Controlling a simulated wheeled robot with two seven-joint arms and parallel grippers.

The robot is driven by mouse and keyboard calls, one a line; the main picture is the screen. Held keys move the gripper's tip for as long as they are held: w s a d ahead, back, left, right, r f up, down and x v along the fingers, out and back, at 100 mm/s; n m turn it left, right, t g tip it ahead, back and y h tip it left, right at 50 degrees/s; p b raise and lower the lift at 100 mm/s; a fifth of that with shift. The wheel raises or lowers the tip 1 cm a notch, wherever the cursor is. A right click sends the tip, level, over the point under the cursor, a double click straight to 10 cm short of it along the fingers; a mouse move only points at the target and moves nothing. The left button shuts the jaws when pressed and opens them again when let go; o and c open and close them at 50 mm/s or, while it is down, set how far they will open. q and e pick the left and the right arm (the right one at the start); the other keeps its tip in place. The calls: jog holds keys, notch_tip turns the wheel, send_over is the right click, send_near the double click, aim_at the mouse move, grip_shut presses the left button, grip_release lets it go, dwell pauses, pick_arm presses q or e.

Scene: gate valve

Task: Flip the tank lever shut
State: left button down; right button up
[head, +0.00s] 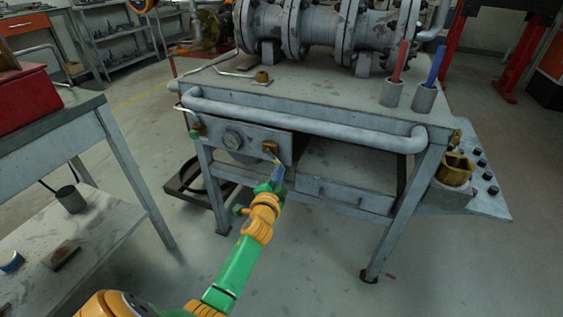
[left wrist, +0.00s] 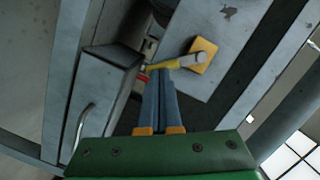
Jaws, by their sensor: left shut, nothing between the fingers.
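A lever with a brass block (head: 269,147) sits at the right end of the front panel under the bench top. In the left wrist view the brass block (left wrist: 204,52) carries a yellow lever arm (left wrist: 178,63) that sticks out sideways, with a bit of red near its end. My left gripper (head: 279,168) is shut and empty, just below the block. In the left wrist view its blue fingertips (left wrist: 158,74) are at the lever arm; I cannot tell whether they touch. Another brass fitting (head: 198,130) is at the panel's left end. My right gripper is out of view.
The workbench's front rail (head: 300,122) runs above the panel. A drawer (head: 345,193) is right of the gripper; its handle (left wrist: 80,125) shows in the left wrist view. Flanged pipework (head: 320,30) stands on top. A side table (head: 90,125) is at left. Floor between is clear.

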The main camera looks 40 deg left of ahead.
pick_arm(q)
jog(key=m+b, duration=0.1)
jog(key=a+f+m+b, duration=0.1)
jog(key=m, duration=0.1)
jog(key=a+m+y+b, duration=0.1)
jog(key=shift+s+f+m+t, duration=0.25)
jog(key=shift+f+m+t, duration=0.05)
jog(key=shift+t, duration=0.1)
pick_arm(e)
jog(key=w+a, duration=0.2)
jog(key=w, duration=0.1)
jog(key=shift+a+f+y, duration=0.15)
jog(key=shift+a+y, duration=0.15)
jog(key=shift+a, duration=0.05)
